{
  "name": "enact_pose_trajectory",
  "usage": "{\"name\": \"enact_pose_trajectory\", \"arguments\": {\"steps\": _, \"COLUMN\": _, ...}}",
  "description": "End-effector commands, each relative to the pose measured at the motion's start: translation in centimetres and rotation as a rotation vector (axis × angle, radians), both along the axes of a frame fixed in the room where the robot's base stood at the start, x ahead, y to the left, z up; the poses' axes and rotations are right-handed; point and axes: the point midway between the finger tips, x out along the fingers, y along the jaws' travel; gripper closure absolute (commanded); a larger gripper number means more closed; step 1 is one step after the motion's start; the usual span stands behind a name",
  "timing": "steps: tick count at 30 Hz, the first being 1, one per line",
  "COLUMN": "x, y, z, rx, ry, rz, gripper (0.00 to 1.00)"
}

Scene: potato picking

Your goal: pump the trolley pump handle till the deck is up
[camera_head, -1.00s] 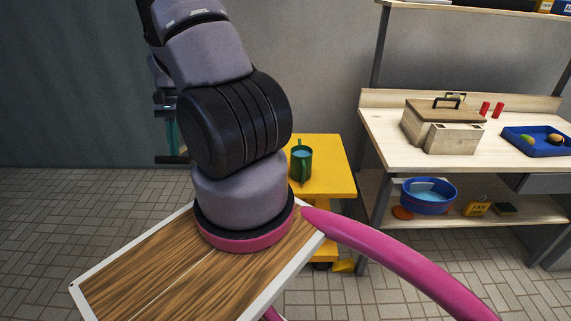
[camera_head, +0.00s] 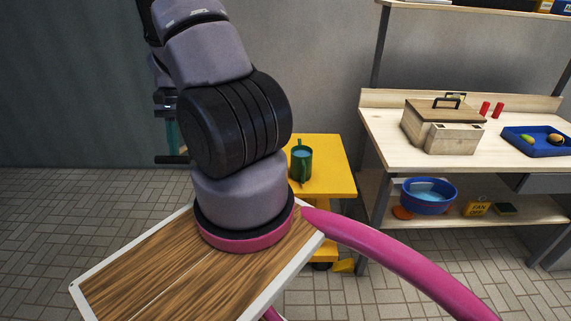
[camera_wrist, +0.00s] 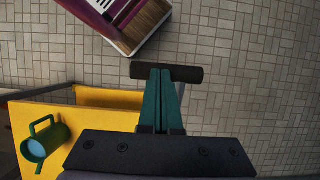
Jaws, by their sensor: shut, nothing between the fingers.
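The yellow trolley (camera_head: 335,178) stands between my arm and the workbench, and its flat deck carries a green mug (camera_head: 302,165). The deck also shows at the left of the wrist view (camera_wrist: 80,118), with the mug (camera_wrist: 45,140) on it. My gripper (camera_wrist: 163,78) has its teal fingers together, beside the trolley. A dark crosswise bar (camera_wrist: 190,74), which looks like the pump handle's grip, lies at the fingertips. I cannot tell whether they touch. The bar's link to the trolley is hidden. My gripper (camera_head: 172,138) is partly hidden behind my arm in the head view.
A wooden workbench (camera_head: 380,135) stands at the right with a wooden box (camera_head: 455,138) and a blue tray (camera_head: 560,150). A blue basin (camera_head: 428,198) is on its lower shelf. The tiled floor (camera_head: 80,215) at the left is clear.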

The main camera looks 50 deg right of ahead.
Motion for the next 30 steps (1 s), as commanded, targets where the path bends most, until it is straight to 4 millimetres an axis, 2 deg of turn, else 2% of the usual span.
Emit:
{"name": "enact_pose_trajectory", "arguments": {"steps": 5, "x": -0.1, "y": 0.1, "z": -0.6, "rx": 0.0, "ry": 0.002, "rz": -0.001, "gripper": 1.0}}
{"name": "enact_pose_trajectory", "arguments": {"steps": 21, "x": -1.2, "y": 1.5, "z": -5.4, "rx": 0.001, "ry": 0.002, "rz": -0.001, "gripper": 1.0}}
{"name": "enact_pose_trajectory", "arguments": {"steps": 30, "x": -1.2, "y": 1.6, "z": -5.8, "rx": 0.0, "ry": 0.0, "rz": -0.001, "gripper": 1.0}}
